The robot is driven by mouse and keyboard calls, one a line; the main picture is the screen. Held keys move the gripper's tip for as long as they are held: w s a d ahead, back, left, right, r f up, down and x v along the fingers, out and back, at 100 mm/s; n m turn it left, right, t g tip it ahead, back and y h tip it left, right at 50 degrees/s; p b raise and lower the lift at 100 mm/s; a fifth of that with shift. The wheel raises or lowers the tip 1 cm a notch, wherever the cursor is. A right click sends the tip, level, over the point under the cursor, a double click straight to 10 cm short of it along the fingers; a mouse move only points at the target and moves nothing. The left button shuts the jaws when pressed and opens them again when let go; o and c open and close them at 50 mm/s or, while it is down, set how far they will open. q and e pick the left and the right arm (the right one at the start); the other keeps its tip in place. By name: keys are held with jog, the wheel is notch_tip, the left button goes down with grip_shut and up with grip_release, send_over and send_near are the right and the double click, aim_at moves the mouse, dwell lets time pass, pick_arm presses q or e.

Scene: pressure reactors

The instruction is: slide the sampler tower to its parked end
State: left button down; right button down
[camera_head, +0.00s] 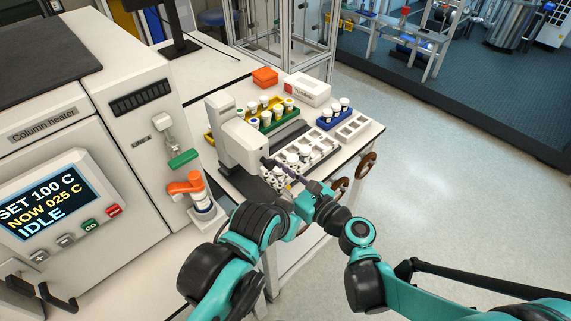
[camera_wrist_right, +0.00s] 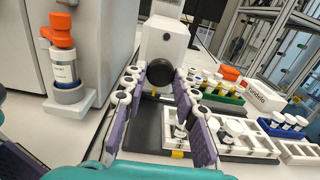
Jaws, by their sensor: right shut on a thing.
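The sampler tower (camera_head: 236,142) is a white upright block with an overhanging head. It stands on a dark rail beside the vial trays, near the column heater. In the right wrist view the tower (camera_wrist_right: 165,38) is straight ahead, with a round black knob (camera_wrist_right: 160,72) on its face. My right gripper (camera_head: 270,165) reaches the tower's front from the lower right. In the wrist view its purple-padded fingers (camera_wrist_right: 160,78) are closed on the knob from both sides. The fingers partly hide the knob and rail. My left gripper does not show.
White vial racks (camera_head: 312,150) stand right of the tower, with green (camera_head: 273,124) and blue (camera_head: 338,117) racks behind. An orange-capped bottle (camera_head: 190,187) is at the left, by the column heater (camera_head: 60,95). An orange box (camera_head: 265,76) and white box (camera_head: 307,89) sit farther back.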

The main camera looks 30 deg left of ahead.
jog(key=shift+s+a, duration=0.1)
jog(key=shift+s, duration=0.05)
jog(key=c, duration=1.2)
grip_release()
jog(key=shift+s+a, duration=0.1)
jog(key=shift+d, duration=0.4)
jog(key=v, duration=1.1)
jog(key=shift+s+d, duration=0.15)
